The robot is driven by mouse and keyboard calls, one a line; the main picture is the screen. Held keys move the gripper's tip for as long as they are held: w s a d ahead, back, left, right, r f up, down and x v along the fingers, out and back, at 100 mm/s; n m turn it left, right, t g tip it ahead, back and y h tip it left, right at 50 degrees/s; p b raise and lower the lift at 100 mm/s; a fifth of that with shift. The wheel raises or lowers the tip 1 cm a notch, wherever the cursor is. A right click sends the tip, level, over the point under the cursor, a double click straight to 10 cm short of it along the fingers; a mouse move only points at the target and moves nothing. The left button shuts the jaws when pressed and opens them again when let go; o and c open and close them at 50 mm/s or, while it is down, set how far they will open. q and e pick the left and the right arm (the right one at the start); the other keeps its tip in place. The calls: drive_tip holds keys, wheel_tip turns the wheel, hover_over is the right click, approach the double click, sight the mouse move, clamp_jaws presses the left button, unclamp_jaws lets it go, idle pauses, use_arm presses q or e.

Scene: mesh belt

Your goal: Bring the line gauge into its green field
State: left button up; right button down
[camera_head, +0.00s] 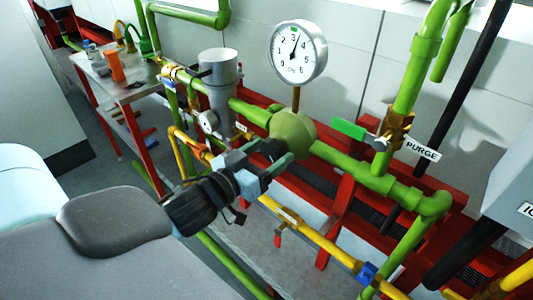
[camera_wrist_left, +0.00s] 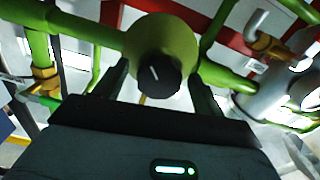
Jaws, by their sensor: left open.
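The line gauge (camera_head: 298,51) is a round white dial on a brass stem above the green pipe. In the left wrist view the knob (camera_wrist_left: 157,78) shows a white pointer line tilted up-left. My left gripper (camera_head: 264,160) is open, its fingers on either side of the knob; contact cannot be told. My right gripper is not in view.
A green-handled valve (camera_head: 349,128) with a PURGE label (camera_head: 422,150) is at the right. A grey cylinder (camera_head: 219,80) stands left of the gauge. A yellow pipe (camera_head: 310,235) runs below. A small table (camera_head: 125,88) stands at the back left.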

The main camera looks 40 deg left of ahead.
use_arm(q)
drive_tip(key=shift+c, duration=0.3)
drive_tip(key=c, duration=0.9)
drive_tip(key=m+p, duration=0.1)
drive_tip(key=m, duration=0.1)
drive_tip(key=m+p, duration=0.1)
drive_tip(key=p, duration=0.1)
drive_tip(key=shift+r+m, duration=0.3)
drive_tip(key=shift+m, duration=0.1)
drive_tip(key=shift+f+m+p, duration=0.15)
drive_tip(key=shift+m+p, duration=0.4)
drive_tip(key=shift+m, duration=0.05)
drive_tip(key=shift+f, duration=0.15)
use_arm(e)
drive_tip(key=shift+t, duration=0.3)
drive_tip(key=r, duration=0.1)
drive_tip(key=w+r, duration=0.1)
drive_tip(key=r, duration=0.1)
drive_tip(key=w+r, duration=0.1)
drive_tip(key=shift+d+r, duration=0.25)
use_arm(q)
drive_tip(key=o, duration=1)
drive_tip(key=shift+c, duration=0.2)
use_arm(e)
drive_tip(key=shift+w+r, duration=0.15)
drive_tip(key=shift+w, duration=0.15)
